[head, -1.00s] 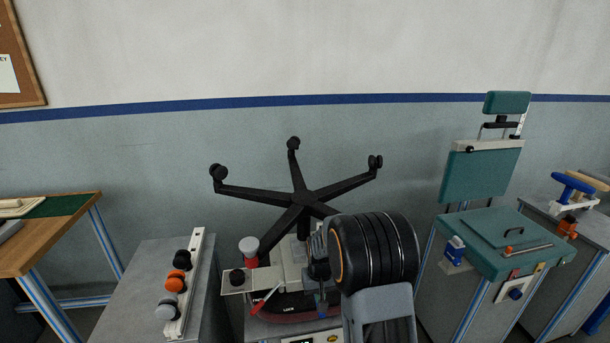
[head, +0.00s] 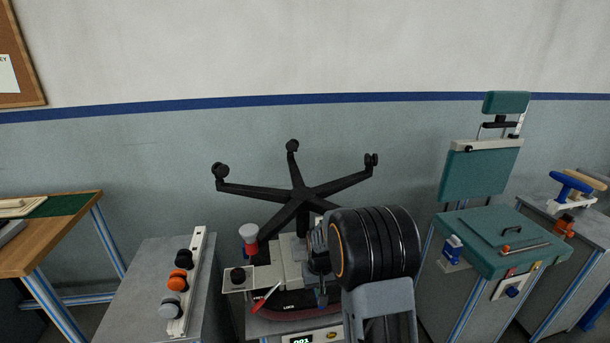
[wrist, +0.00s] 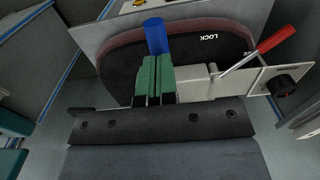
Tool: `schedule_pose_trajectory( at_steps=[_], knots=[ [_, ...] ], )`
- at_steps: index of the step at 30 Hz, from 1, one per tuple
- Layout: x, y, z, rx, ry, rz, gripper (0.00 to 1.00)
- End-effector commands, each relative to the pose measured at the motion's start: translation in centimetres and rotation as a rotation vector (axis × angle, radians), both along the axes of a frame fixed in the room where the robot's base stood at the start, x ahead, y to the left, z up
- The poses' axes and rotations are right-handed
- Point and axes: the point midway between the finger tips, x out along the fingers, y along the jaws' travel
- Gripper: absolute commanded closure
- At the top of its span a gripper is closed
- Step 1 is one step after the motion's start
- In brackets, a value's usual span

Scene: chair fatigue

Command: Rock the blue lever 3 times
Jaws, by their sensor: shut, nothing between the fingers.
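The blue lever (wrist: 156,36) shows in the wrist view as a short blue cylinder against the dark, red-edged chair mechanism. In the head view a small bit of blue (head: 322,300) shows below my gripper. My gripper (wrist: 155,70) has green fingers, shut together with nothing between them. The fingertips overlap the lever's lower end in the wrist view; I cannot tell whether they touch it. In the head view my gripper (head: 319,262) is at the mechanism, partly hidden by my arm.
An upturned black five-arm chair base (head: 300,193) stands above the mechanism. A red lever (head: 266,298) and a display reading 001 (head: 301,339) are beside and below it. A bench with knobs (head: 178,281) is left; a teal chair fixture (head: 505,240) is right.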

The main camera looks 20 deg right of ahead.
Motion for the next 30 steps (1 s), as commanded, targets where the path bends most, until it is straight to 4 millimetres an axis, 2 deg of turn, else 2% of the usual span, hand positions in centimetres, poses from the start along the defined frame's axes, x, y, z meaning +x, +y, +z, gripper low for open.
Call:
schedule_pose_trajectory(
  at_steps=[18,30],
  knots=[
    [0.2,0.0,2.0,-0.001,-0.006,0.001,1.0],
    [0.2,0.0,2.2,-0.001,-0.007,0.0,1.0]
  ],
)
